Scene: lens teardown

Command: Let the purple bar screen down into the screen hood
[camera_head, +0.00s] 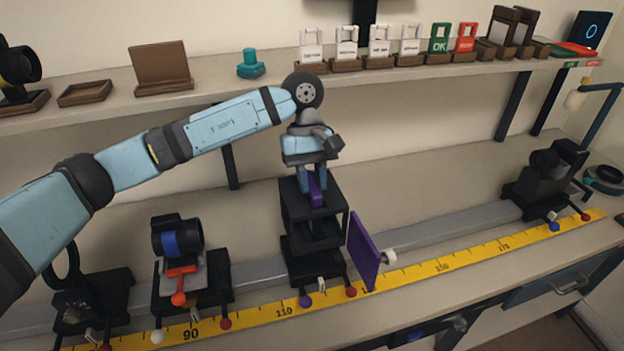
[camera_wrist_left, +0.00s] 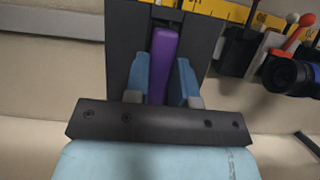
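The purple bar screen (camera_head: 317,191) is upright between the two blue fingers of my left gripper (camera_head: 314,182), at the top of the black screen hood (camera_head: 301,241). In the left wrist view the bar (camera_wrist_left: 162,60) runs between the fingers (camera_wrist_left: 161,83), which look closed on its sides. Its far end reaches the hood's dark top (camera_wrist_left: 200,42). How deep it sits in the hood is hidden. My right gripper is not in view.
A purple panel (camera_head: 364,252) with a white knob stands right of the hood. A carriage with a black, blue-banded lens (camera_head: 178,237) stands left on the rail. A yellow ruler (camera_head: 440,267) runs in front. The rail (camera_head: 450,226) is clear towards the right carriage (camera_head: 541,185).

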